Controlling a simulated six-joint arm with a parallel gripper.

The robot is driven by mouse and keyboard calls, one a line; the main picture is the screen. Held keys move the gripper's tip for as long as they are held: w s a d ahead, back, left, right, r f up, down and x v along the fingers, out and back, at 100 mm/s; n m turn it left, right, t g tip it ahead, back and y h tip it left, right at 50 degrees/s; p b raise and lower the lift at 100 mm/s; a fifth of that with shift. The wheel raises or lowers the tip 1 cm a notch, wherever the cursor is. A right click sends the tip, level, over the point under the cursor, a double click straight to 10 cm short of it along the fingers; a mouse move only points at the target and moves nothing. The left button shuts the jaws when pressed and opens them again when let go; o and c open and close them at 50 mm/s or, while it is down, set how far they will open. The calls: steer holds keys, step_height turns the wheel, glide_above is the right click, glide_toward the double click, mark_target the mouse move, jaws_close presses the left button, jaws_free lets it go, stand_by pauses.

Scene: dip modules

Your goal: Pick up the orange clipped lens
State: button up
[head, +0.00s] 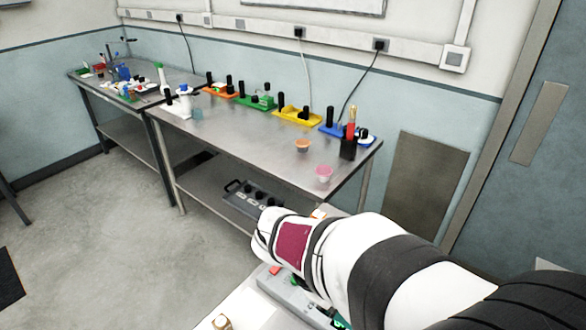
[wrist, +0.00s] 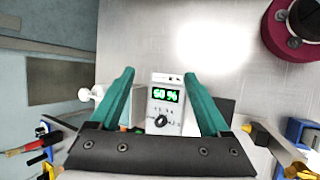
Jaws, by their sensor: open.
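My gripper (wrist: 159,76) shows in the wrist view with its two green fingers spread wide and nothing held between the tips. I cannot make out the orange clipped lens for certain in either view. A small orange patch (wrist: 125,127) shows beside the left finger, partly hidden by it; I cannot tell what it is. In the head view my white and black arm covers much of the near worktop, and the gripper's fingers are hidden or too small to read.
A white module with a green "60 %" display (wrist: 165,98) and a knob stands between the fingers in the wrist view. A dark red round object (wrist: 290,38) is at upper right. In the head view, a steel bench (head: 240,138) holds coloured trays and two small cups.

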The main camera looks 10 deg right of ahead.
steer(key=w+a+f+n+t+h, duration=0.1)
steer(key=w+a+f+n+t, duration=0.25)
steer(key=w+n, duration=0.3)
steer(key=w+a+f+n+t+h, duration=0.1)
steer(key=w+a+f+n+t, duration=0.2)
steer(key=w+n, duration=0.4)
steer(key=w+a+f+n+t, duration=0.1)
steer(key=w+a+n+t, duration=0.2)
steer(key=w+a+n, duration=0.45)
steer(key=w+d+f, duration=0.1)
steer(key=w+d, duration=0.2)
steer(key=d, duration=0.1)
steer(key=w+d+f+m, duration=0.1)
steer(key=w+d+f, duration=0.1)
steer(key=w+d, duration=0.2)
steer(key=w+d+f+m, duration=0.1)
steer(key=w+d+f, duration=0.1)
steer(key=w+d, duration=0.2)
steer(key=shift+w+d, duration=0.1)
steer(key=shift+d, duration=0.3)
steer(key=shift+r, duration=0.1)
jaws_close()
steer(key=shift+h, duration=0.3)
